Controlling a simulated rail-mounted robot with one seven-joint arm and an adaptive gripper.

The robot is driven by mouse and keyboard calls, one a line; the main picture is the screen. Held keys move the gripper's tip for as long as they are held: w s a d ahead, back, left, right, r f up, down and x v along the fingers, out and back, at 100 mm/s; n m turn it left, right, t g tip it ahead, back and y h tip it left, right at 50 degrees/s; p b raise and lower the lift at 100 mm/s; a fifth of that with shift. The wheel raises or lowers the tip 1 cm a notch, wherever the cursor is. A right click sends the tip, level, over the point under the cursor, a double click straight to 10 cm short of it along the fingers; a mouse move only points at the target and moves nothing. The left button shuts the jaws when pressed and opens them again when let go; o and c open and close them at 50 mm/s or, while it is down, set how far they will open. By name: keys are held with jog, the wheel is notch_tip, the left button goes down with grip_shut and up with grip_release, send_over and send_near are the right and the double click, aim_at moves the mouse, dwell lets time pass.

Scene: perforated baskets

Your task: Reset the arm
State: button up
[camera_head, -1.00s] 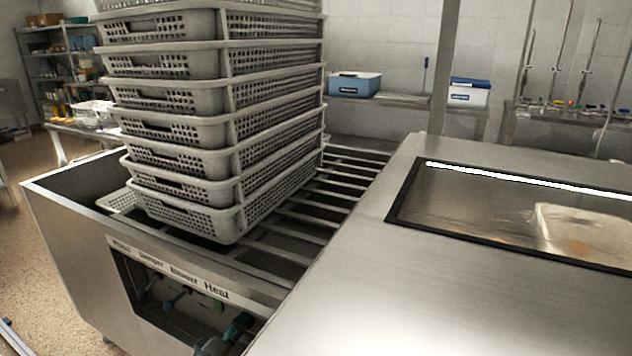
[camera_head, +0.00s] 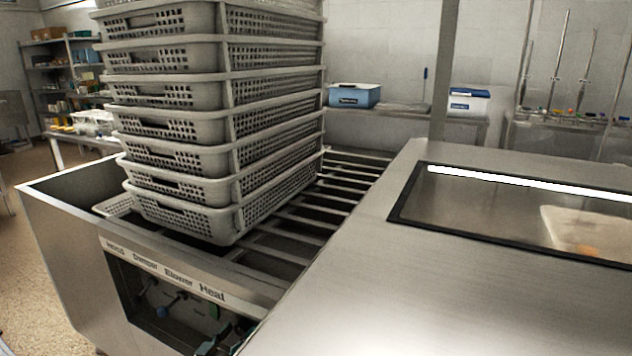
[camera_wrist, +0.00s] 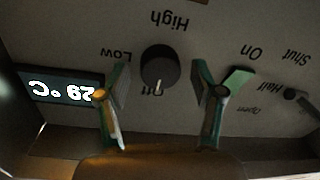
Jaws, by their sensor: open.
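My gripper (camera_wrist: 160,90) is open in the wrist view, one green-edged finger on each side of a round black knob (camera_wrist: 159,68). The knob is on a control panel (camera_wrist: 205,45) that appears upside down, with the words Low, High and Off around it. I cannot tell whether the fingers touch the knob. A lit display (camera_wrist: 60,92) at the left reads 29 °C. In the head view, a small part of my gripper (camera_head: 228,338) shows at the bottom, in the panel recess under the Heat label.
A tall stack of grey perforated baskets (camera_head: 190,150) stands on the slatted rails of the steel machine (camera_head: 50,220). A steel cover with a window (camera_head: 350,280) fills the right. Shelving (camera_head: 75,75) stands at the far left; lidded boxes (camera_head: 354,95) sit on the back counter.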

jog(key=m+p, duration=0.1)
jog(key=m, duration=0.4)
jog(key=shift+d, duration=0.1)
dwell(0.3)
jog(key=shift+n, duration=0.4)
jog(key=n+b, duration=0.1)
jog(key=n, duration=0.3)
jog(key=n+p, duration=0.1)
jog(key=n, duration=0.2)
jog(key=shift+r+n, duration=0.1)
jog(key=shift+n, duration=0.3)
jog(key=shift+a+n+p, duration=0.2)
jog(key=shift+n+p, duration=0.25)
jog(key=shift+n, duration=0.85)
